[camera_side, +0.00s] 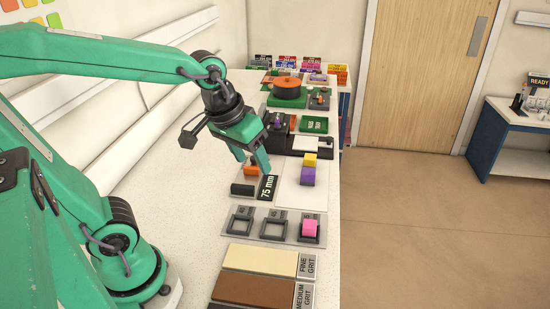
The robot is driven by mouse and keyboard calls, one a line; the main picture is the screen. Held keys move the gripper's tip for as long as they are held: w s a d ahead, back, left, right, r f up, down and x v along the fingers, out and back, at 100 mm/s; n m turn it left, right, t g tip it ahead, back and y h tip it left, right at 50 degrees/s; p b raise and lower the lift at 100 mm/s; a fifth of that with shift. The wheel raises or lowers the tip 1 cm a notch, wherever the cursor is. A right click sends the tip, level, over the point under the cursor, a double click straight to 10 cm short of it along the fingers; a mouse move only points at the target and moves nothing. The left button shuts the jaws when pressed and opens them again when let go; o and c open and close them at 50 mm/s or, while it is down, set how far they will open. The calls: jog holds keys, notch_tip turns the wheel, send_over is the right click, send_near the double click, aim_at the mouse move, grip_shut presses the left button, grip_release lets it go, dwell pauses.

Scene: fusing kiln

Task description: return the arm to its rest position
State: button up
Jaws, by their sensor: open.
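My gripper (257,161) is open above the middle of the long white bench. Its green fingers point down, just left of the white board and near the black 75 mm label (268,188). I see nothing between the fingers. An orange block (251,170) shows behind and left of the fingertips; I cannot tell if they touch it. My green arm reaches in from the left, with its upper link raised and stretched out over the bench.
A yellow block (310,160) and a purple block (308,176) are on the white board (290,196). A pink block (310,228) sits in the right tray socket. Grit stones (262,260) lie in front. An orange-topped round item (287,87) stands farther back. The floor at right is clear.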

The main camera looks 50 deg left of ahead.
jog(key=shift+s+a+r+m+t, duration=0.25)
jog(key=shift+s+m, duration=0.2)
jog(key=shift+s, duration=0.5)
jog(key=shift+s+a+r+m+t, duration=0.2)
jog(key=shift+s+m+t, duration=0.15)
jog(key=shift+s, duration=0.6)
jog(key=shift+s+a+r+m+t, duration=0.2)
jog(key=shift+s+m, duration=0.3)
jog(key=shift+s, duration=0.45)
